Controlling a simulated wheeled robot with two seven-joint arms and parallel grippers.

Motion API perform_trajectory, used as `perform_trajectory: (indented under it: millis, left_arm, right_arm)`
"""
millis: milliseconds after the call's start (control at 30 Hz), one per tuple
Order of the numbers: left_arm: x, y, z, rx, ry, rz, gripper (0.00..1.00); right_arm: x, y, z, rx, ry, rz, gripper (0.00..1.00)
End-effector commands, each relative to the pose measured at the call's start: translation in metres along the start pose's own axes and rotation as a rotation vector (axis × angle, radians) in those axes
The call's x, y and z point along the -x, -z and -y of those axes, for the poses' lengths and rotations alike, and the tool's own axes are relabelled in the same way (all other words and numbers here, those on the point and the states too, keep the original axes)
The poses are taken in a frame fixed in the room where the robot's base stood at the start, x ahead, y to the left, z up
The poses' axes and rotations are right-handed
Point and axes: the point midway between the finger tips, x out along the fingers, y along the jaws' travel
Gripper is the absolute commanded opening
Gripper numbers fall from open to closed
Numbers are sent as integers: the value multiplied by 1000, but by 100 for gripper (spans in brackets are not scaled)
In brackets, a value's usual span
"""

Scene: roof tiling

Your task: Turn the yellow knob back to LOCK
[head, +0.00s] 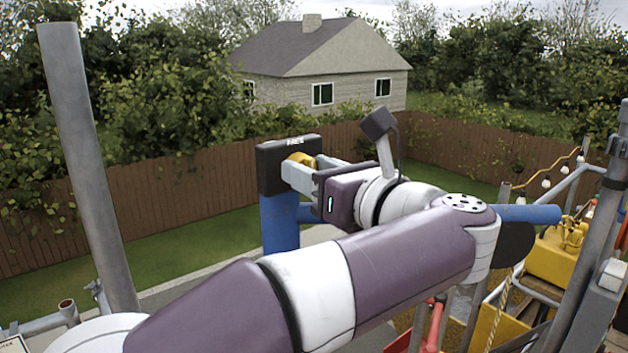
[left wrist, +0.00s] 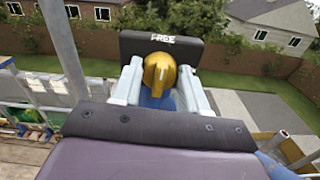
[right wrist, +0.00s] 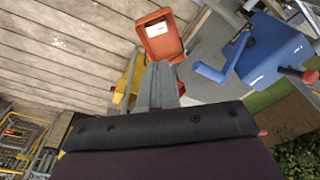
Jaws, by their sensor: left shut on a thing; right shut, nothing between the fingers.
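The yellow knob (left wrist: 160,74) sits on the front of a dark panel (left wrist: 130,44) with the word FREE at its top. In the head view the knob (head: 301,159) shows partly, against the dark panel (head: 275,168) on a blue post (head: 280,225). My left gripper (head: 300,172) is shut on the knob, with one finger on each side of it in the left wrist view (left wrist: 160,88). No LOCK mark is readable. My right gripper (right wrist: 160,85) is shut and empty, and it shows only in the right wrist view.
A blue horizontal bar (head: 530,214) and yellow equipment (head: 555,255) stand at the right. A grey pole (head: 85,160) rises at the left. In the right wrist view, an orange box (right wrist: 160,35) and a blue one (right wrist: 268,52) lie beyond the fingers, near wooden planks (right wrist: 70,50).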

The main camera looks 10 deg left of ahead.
Motion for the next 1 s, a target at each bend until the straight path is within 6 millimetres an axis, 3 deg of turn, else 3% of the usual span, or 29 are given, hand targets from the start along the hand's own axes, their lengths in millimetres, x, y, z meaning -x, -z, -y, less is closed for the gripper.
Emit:
perform_trajectory:
  millis: [33,300,1000]
  left_arm:
    - [0,7,0,-18,0,2,13]
    - [0,7,1,-234,-1,1,13]
    - [0,2,3,-904,-1,1,13]
  right_arm:
    - [-14,-2,0,0,0,0,0]
    - [-50,-6,0,0,0,0,0]
    - [-69,-8,0,0,0,0,0]
